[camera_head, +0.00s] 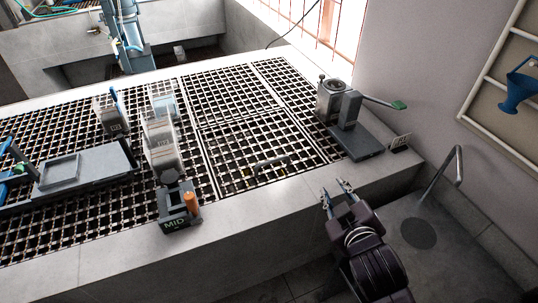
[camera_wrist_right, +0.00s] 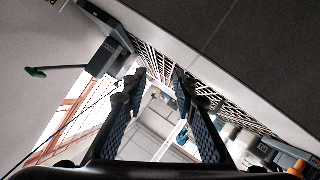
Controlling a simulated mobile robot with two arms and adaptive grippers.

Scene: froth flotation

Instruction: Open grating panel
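The grating panel (camera_head: 232,150) is a square metal grid set in the worktop grating, with a lighter frame around it. It looks flat and level with the grating around it. A small bar handle (camera_head: 271,162) lies near its front edge. My right gripper (camera_head: 338,190) is at the front ledge, to the right of the panel and apart from the handle. In the right wrist view its two fingers (camera_wrist_right: 158,82) are spread with nothing between them. My left gripper is not seen.
A grey device with a green-tipped lever (camera_head: 349,127) stands right of the panel. A black block marked MID with an orange knob (camera_head: 179,207) and pale containers (camera_head: 160,140) stand to its left. A pale concrete ledge (camera_head: 255,215) runs along the front. A curved metal pipe (camera_head: 443,172) rises at right.

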